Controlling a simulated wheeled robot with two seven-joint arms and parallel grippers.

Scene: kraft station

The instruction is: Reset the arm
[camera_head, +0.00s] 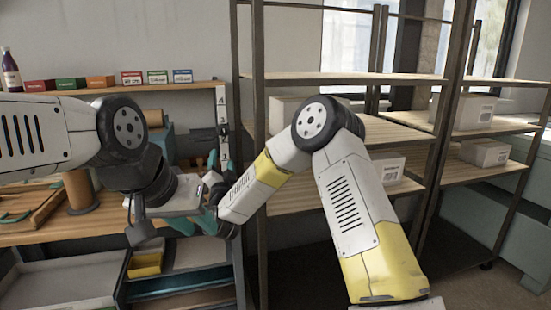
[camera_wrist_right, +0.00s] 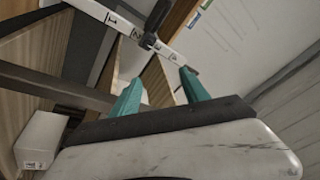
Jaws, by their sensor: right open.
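My right arm reaches in from the right of the head view and bends down to the left. Its gripper (camera_head: 211,160) is near the white numbered strip at the shelf post, partly hidden by its own wrist. In the right wrist view the two teal fingers of my right gripper (camera_wrist_right: 161,76) stand apart with nothing held between them. My left arm comes in from the left, and my left gripper (camera_head: 188,224) is low beside the right arm's wrist. Its teal fingers are partly covered, so their opening is unclear.
The white numbered strip (camera_head: 221,110) stands upright by the bench; it also shows in the right wrist view (camera_wrist_right: 120,22). A wooden shelf rack (camera_head: 345,79) holds white boxes (camera_head: 484,152). A bench (camera_head: 40,232) with a brown spool (camera_head: 79,190) and a yellow bin (camera_head: 146,264) are at left.

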